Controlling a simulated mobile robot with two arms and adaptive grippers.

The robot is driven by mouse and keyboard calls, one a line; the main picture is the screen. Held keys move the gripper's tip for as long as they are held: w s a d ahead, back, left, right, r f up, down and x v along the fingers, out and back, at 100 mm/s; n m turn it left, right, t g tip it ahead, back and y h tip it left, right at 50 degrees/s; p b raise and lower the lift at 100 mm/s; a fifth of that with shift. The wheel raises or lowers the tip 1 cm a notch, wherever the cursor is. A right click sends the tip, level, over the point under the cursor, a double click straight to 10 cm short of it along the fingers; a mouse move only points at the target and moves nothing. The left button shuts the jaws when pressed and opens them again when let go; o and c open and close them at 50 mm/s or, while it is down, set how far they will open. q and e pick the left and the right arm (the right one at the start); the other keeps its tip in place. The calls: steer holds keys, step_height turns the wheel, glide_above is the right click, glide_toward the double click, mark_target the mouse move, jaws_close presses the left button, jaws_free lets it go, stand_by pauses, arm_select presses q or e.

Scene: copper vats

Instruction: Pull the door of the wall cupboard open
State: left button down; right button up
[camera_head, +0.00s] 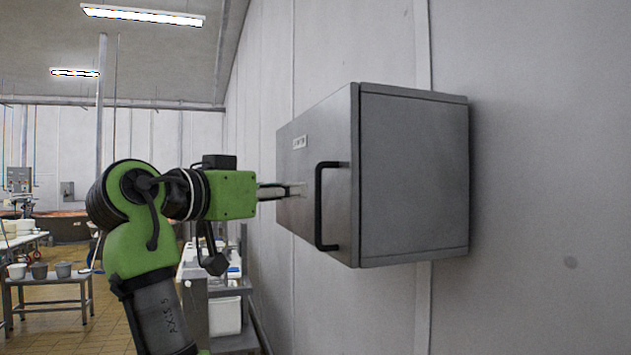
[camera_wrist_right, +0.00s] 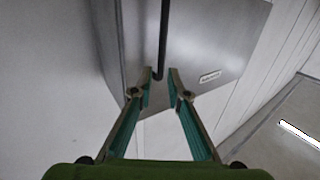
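The grey metal wall cupboard (camera_head: 414,180) is fixed to the wall, and its door (camera_head: 300,165) looks shut. A black vertical bar handle (camera_head: 320,205) sits on the door near its right edge. My right gripper (camera_head: 302,188) is in front of the door, its fingers pointing toward the handle. In the right wrist view the gripper (camera_wrist_right: 160,84) is open, with the fingertips apart. The black handle (camera_wrist_right: 163,40) shows just past and between the fingertips there; I cannot tell whether they touch it. My left gripper is not in view.
A small label (camera_head: 300,142) is on the door. A grey trolley (camera_head: 228,290) with white containers stands below the right arm. A table with small pots (camera_head: 40,270) is at the far left. The wall right of the cupboard is bare.

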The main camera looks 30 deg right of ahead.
mark_target(317, 189)
steer(key=p+x, duration=0.3)
steer(key=x, duration=0.5)
steer(key=shift+w, duration=0.15)
steer(key=shift+w+d+p, duration=0.15)
steer(key=shift+d+p, duration=0.25)
steer(key=shift+d, duration=0.15)
steer(key=shift+f, duration=0.1)
steer(key=shift+w, duration=0.1)
jaws_close()
